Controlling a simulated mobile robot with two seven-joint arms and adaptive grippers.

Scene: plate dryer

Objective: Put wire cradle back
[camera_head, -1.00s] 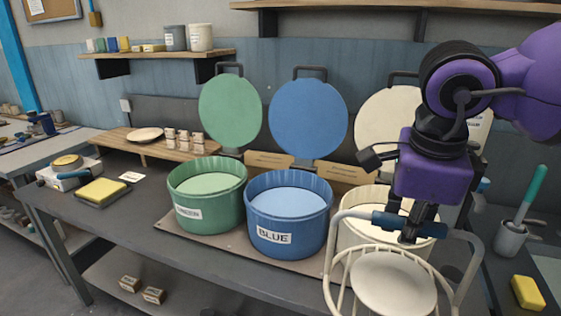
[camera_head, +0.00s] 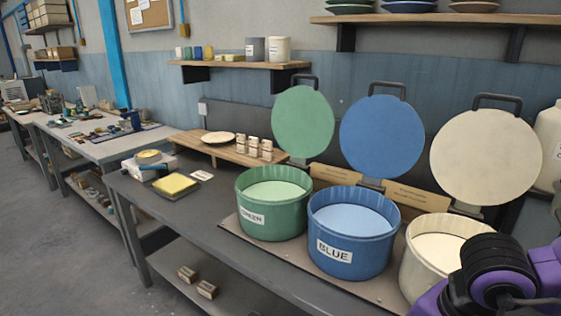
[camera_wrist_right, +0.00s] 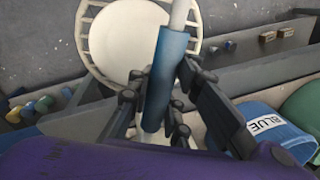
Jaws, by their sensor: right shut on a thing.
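My right gripper (camera_wrist_right: 160,105) is shut on the blue grip (camera_wrist_right: 166,70) of the wire cradle (camera_wrist_right: 84,45). The cradle is a pale wire basket with a white handle bar, and a cream plate (camera_wrist_right: 125,40) lies in it. The cradle hangs over the floor beside the bench in the right wrist view. In the head view only part of my purple right arm shows at the lower right, and the cradle and gripper are out of the picture. My left gripper is in neither view.
Open tubs in green (camera_head: 271,224), blue (camera_head: 348,253) and cream (camera_head: 412,273) stand on the bench, with matching round lids (camera_head: 381,137) raised behind. A yellow sponge (camera_head: 176,184) and a wooden board (camera_head: 200,148) with a plate and small blocks are farther left.

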